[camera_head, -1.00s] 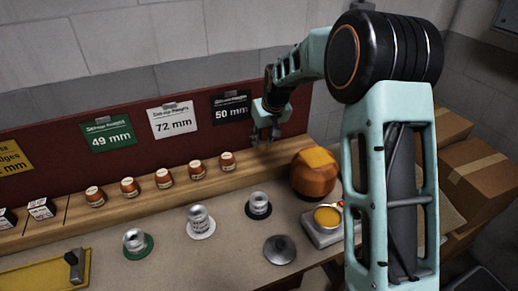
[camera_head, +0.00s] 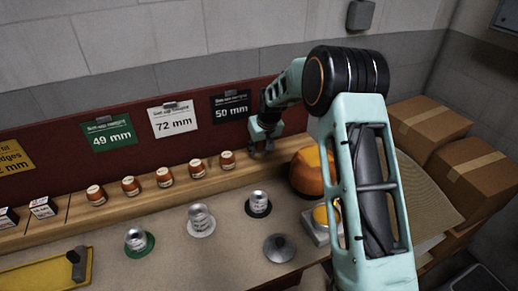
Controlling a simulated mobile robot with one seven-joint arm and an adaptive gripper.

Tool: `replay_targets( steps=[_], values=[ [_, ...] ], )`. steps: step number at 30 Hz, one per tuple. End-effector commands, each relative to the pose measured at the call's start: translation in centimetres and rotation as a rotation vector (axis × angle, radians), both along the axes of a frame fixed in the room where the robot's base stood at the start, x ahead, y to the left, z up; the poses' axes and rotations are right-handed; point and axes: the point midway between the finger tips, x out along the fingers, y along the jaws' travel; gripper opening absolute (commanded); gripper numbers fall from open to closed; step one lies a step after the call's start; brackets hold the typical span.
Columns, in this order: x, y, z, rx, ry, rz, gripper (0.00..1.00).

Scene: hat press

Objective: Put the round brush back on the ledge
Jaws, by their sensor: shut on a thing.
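My gripper (camera_head: 261,151) is low over the right part of the wooden ledge (camera_head: 140,204), just right of the row of small orange-brown pots. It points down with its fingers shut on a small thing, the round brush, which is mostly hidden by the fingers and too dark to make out. The fingertips are at or very near the ledge top; I cannot tell whether the brush touches it. The ledge runs along the foot of the dark red back board.
Several orange-brown pots (camera_head: 164,178) stand on the ledge left of my gripper. Metal cylinders (camera_head: 199,218), a grey dome (camera_head: 279,248) and an orange rounded object (camera_head: 306,174) stand on the bench in front. Cardboard boxes (camera_head: 425,130) are at the right.

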Motion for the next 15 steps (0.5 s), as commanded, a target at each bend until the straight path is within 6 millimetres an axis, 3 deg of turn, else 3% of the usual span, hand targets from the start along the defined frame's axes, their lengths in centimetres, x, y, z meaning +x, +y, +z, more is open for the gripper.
replay_targets(
  steps=[4,5,9,15],
  values=[
    [0.00,0.00,-0.50,0.000,0.000,0.000,0.06],
    [0.00,0.00,-0.39,0.000,0.000,0.000,0.32],
    [-0.01,-0.01,-0.34,0.000,0.000,0.000,0.48],
    [-0.01,-0.01,-0.32,0.000,0.000,0.000,0.48]
  ],
)
